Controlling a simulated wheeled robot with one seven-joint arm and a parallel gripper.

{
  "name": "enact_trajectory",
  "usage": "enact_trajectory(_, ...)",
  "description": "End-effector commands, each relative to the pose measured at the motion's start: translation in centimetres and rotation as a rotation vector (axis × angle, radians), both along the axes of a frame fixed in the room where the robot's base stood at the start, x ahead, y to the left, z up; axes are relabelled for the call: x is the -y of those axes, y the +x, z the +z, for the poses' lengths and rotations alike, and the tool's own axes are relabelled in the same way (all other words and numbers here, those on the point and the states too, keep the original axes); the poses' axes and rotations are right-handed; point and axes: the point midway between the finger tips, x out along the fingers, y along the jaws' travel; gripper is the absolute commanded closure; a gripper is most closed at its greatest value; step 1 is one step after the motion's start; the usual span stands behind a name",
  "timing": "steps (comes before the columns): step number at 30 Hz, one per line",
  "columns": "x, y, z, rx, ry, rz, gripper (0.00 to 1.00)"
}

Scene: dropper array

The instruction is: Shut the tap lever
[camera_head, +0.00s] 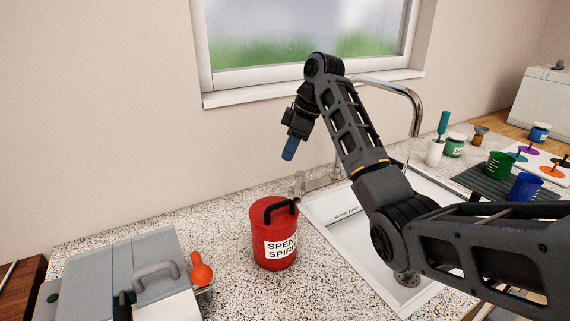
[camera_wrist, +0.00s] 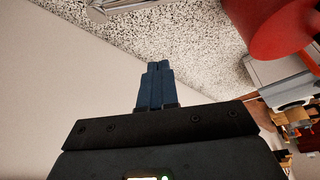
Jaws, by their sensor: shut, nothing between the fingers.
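The chrome tap stands behind the sink, its tall curved spout (camera_head: 412,98) rising behind my arm. Its low body (camera_head: 320,184) shows left of my arm, with a short upright piece at its left end that may be the lever (camera_head: 298,186). A chrome part of the tap (camera_wrist: 128,6) shows at the top edge of the wrist view, cut off by the frame. My gripper (camera_head: 288,151) has blue fingers, shut and empty, pointing down in the air above and left of the tap body. The shut fingers also show in the wrist view (camera_wrist: 158,68), apart from the tap.
A red lidded can (camera_head: 262,228) with a black handle stands on the speckled counter in front of the tap's left end. The white sink (camera_head: 350,240) is to its right. A grey box (camera_head: 120,268) and an orange bulb (camera_head: 201,272) are at left. Cups stand at right.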

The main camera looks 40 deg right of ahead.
Motion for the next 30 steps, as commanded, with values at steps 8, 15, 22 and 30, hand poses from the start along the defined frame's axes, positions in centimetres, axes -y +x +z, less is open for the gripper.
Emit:
enact_trajectory(8,-1.1,1.2,-4.4,-0.005,0.003,0.002,1.00)
enact_trajectory(15,-2.0,2.5,-8.6,-0.004,0.002,0.001,1.00)
enact_trajectory(22,-0.2,0.2,-9.3,-0.002,0.001,-0.002,1.00)
enact_trajectory(30,0.4,-0.6,-9.6,-0.001,0.001,0.000,1.00)
